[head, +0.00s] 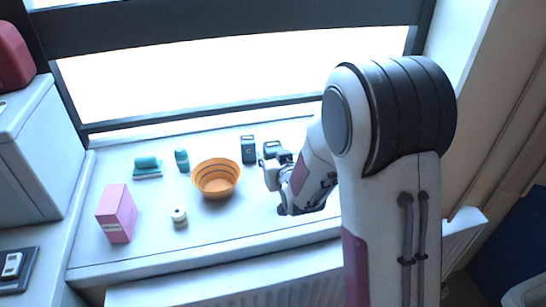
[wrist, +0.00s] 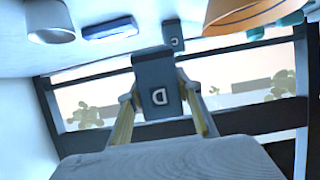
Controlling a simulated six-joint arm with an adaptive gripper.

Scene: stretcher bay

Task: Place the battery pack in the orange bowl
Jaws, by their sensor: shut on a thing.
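My gripper (head: 272,162) is shut on a dark grey box with a pale D-like mark, which I take as the battery pack (wrist: 155,75). In the wrist view the two fingers (wrist: 160,98) press its sides. In the head view the pack (head: 271,148) shows at the gripper's tip, partly hidden by it; I cannot tell if it touches the sill. The orange bowl (head: 216,192) stands left of the gripper, ringed inside and seemingly empty. Part of the bowl (wrist: 245,14) shows at the upper right of the wrist view.
A similar dark box (head: 248,150) stands between bowl and gripper. A teal cylinder (head: 182,160), a teal item on a pad (head: 148,168), a pale spool (head: 179,217) and a pink box (head: 117,213) lie leftward. The wrist view shows a white cylinder (wrist: 50,22) and a blue-white item (wrist: 110,29).

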